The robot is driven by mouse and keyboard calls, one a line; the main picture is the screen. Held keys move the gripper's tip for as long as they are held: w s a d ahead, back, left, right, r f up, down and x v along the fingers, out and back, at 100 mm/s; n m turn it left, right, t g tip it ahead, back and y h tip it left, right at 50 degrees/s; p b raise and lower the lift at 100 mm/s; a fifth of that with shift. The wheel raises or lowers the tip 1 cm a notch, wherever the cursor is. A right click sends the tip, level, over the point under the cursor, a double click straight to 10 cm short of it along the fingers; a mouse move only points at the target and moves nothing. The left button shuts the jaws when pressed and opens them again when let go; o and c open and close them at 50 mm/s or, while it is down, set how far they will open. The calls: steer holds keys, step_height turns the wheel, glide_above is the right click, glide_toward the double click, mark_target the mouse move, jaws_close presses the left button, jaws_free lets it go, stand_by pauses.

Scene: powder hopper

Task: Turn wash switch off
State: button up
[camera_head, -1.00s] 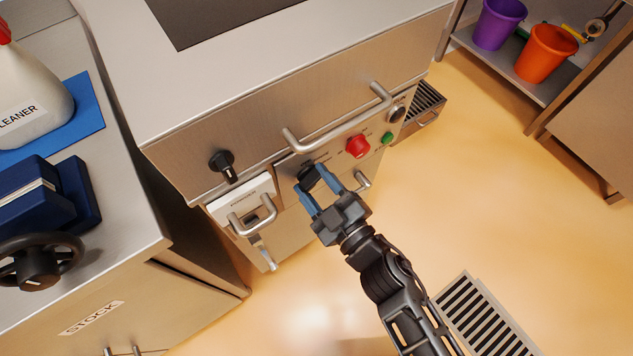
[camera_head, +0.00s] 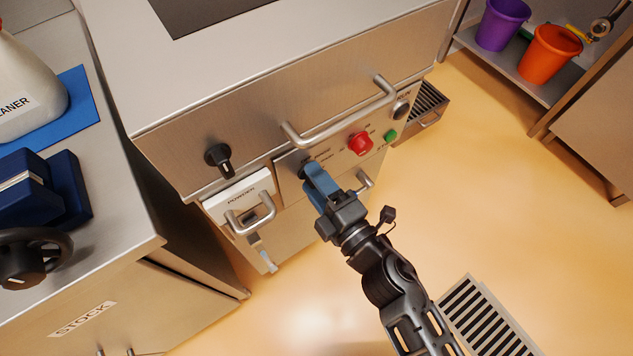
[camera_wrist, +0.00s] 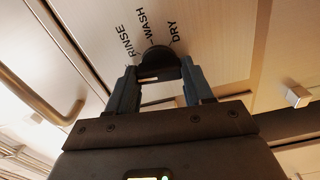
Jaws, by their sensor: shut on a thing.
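The wash switch (camera_wrist: 160,63) is a black rotary knob on the machine's front panel. In the wrist view the labels RINSE, WASH and DRY fan out around it. My gripper (camera_wrist: 162,80) is shut on the knob, with one blue finger on each side. In the head view my gripper (camera_head: 312,172) meets the panel left of the red button, and its fingers hide most of the knob. The knob's pointer is not clear, so I cannot tell which label it faces.
A red button (camera_head: 360,142) and green button (camera_head: 390,136) sit right of my gripper. A bar handle (camera_head: 340,115) juts out above it. A white POWDER drawer (camera_head: 240,198) and another black knob (camera_head: 219,157) are to the left.

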steer(key=shift+n, duration=0.6)
steer(key=o, duration=1)
steer(key=shift+o, duration=0.2)
steer(key=b+v, duration=0.1)
steer(key=v, duration=0.6)
steer(key=shift+s+d, duration=0.2)
steer(key=shift+s, duration=0.15)
